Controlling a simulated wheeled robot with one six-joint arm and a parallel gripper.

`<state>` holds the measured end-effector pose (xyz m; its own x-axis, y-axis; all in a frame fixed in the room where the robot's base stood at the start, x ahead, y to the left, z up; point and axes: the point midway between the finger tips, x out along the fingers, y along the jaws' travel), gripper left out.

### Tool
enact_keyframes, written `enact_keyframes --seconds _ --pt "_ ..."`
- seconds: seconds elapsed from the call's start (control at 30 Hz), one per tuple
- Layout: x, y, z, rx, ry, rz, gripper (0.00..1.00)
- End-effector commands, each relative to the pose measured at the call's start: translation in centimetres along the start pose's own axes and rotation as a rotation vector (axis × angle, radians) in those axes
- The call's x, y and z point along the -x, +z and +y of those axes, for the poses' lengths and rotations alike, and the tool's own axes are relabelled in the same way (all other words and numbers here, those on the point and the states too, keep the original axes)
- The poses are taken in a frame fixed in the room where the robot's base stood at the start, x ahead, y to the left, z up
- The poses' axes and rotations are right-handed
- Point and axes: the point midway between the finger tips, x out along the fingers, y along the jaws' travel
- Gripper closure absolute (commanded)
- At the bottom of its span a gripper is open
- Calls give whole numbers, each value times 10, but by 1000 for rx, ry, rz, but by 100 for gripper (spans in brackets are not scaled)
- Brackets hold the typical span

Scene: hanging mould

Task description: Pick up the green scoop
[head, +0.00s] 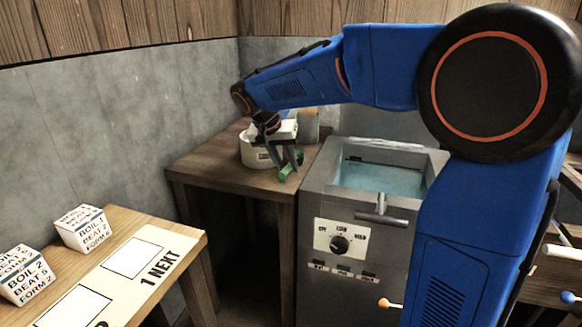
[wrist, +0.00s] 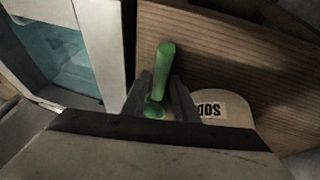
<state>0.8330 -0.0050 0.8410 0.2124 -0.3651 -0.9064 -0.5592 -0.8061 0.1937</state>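The green scoop (head: 290,167) shows in the head view at the front right of the small wooden table, low between my gripper's fingers. In the wrist view its green handle (wrist: 164,65) points up the picture, and a rounded green part lies lower, between the fingers. My gripper (head: 282,160) points down at it. In the wrist view the two grey fingers of my gripper (wrist: 163,88) stand on either side of the scoop and look apart, without a clear grip. The scoop's lower end is partly hidden by the fingers.
A white tub (head: 249,152), its label partly readable in the wrist view (wrist: 222,100), stands beside the gripper on the wooden table (head: 215,165). A grey water bath (head: 322,200) adjoins on the right. A board with labelled boxes (head: 84,228) lies front left.

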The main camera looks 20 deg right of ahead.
Motion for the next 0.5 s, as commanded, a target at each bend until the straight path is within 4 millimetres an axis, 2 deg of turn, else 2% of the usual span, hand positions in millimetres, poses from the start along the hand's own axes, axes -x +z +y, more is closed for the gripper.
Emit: enact_keyframes --seconds 0.4,0.43,0.5 --pt "-1 0 0 0 0 0 74" --pt "-1 0 0 0 0 0 76" --pt "-1 0 0 0 0 0 93"
